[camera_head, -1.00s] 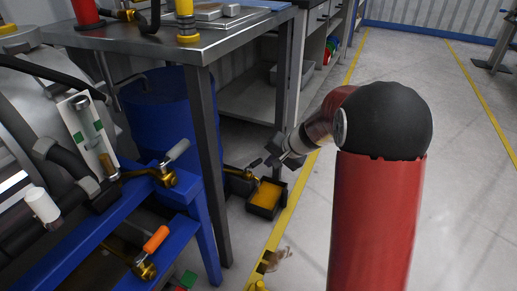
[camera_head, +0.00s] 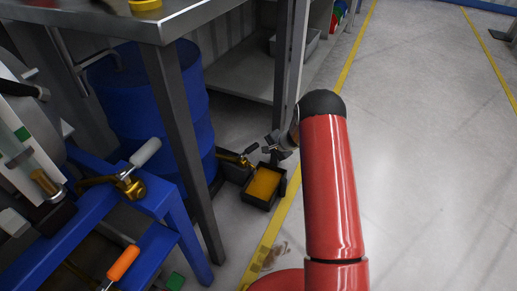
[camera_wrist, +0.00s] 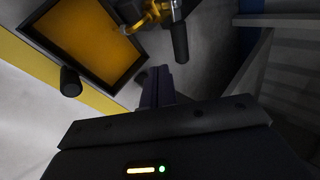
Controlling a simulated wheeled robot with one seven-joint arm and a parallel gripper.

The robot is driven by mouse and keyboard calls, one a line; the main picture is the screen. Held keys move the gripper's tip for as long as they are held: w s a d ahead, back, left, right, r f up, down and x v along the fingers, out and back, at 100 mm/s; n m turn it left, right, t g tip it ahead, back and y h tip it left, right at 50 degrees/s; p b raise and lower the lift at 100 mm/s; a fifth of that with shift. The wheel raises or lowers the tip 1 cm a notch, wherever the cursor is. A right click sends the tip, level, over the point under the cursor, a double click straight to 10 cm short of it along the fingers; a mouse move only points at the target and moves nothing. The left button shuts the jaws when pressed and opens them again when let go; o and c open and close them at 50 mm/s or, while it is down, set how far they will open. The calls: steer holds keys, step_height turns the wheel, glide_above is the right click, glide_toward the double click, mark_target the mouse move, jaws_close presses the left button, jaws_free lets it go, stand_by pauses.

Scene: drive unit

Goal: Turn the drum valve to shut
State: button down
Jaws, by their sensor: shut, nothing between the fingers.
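The blue drum (camera_head: 150,105) stands on the floor behind the steel bench leg. Its brass valve (camera_head: 232,158) sticks out low on the right, with a short dark handle, above a black tray (camera_head: 262,203) of amber liquid. In the wrist view the brass valve (camera_wrist: 150,17) is at the top, with its dark handle (camera_wrist: 180,42) pointing down the picture. My gripper (camera_head: 268,148) is just right of the valve. In the wrist view my gripper's fingers (camera_wrist: 158,85) are together and empty, below the handle in the picture; I see no contact.
A steel bench leg (camera_head: 185,135) stands left of the valve, and a shelf unit (camera_head: 245,75) is behind. The floor to the right is clear past the yellow line.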

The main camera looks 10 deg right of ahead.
mark_target(249, 151)
steer(key=w+a+f, duration=0.3)
steer(key=w, duration=0.2)
steer(key=shift+f, duration=0.25)
steer(key=shift+a, duration=0.1)
